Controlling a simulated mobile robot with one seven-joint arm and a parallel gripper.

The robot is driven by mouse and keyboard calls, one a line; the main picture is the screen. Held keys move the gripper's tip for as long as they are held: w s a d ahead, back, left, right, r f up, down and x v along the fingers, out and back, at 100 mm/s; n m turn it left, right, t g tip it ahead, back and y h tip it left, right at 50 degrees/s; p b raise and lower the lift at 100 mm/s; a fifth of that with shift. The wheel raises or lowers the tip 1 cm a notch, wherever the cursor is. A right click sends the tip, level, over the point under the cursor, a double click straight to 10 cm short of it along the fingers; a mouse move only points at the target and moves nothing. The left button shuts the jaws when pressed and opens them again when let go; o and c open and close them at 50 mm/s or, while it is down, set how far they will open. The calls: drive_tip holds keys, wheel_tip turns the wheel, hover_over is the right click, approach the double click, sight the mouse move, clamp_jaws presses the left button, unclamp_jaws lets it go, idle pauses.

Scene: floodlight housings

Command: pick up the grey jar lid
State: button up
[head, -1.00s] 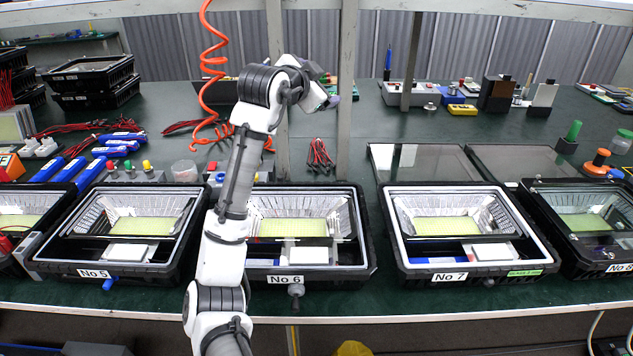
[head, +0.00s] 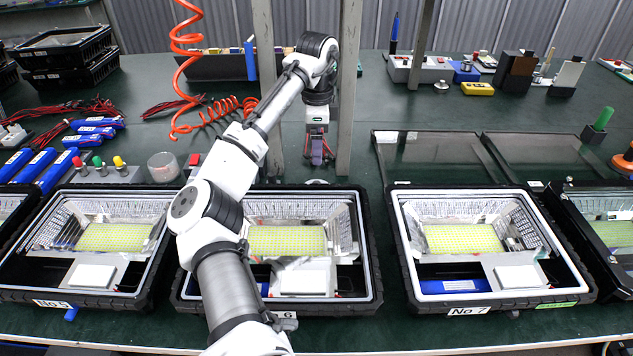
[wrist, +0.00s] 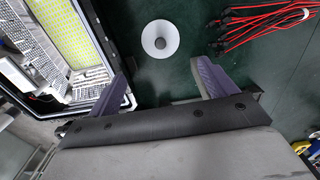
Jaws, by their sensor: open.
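A pale grey round lid (wrist: 160,39) with a darker grey knob at its centre lies on the dark green bench top in the wrist view. In the head view a small pale piece of what looks like this lid (head: 317,182) shows just behind the housing No 6, mostly hidden by the rim. My gripper (wrist: 166,82) is open, with its two purple fingers spread apart and nothing between them. In the head view my gripper (head: 318,158) points down above the bench, over the lid. In the wrist view the lid appears beyond the fingertips, between their lines, not touched.
The floodlight housing No 6 (head: 372,262) stands close in front of the lid; its rim shows at left in the wrist view. Red wires (wrist: 262,25) lie to the lid's right there. A grey post (head: 349,90) rises near my gripper. A clear cup (head: 163,167) stands left.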

hover_over(317, 182)
drive_tip(key=f, duration=0.7)
drive_tip(key=shift+s+f, duration=0.3)
drive_tip(key=shift+f, duration=0.05)
drive_tip(key=shift+w+f+p, duration=0.15)
drive_tip(key=shift+f+p, duration=0.2)
drive_tip(key=shift+f, duration=2.3)
drive_tip(key=c, duration=0.7)
drive_tip(key=shift+r, duration=0.1)
wheel_tip(317, 182, up, 20)
drive_tip(key=shift+a, duration=0.15)
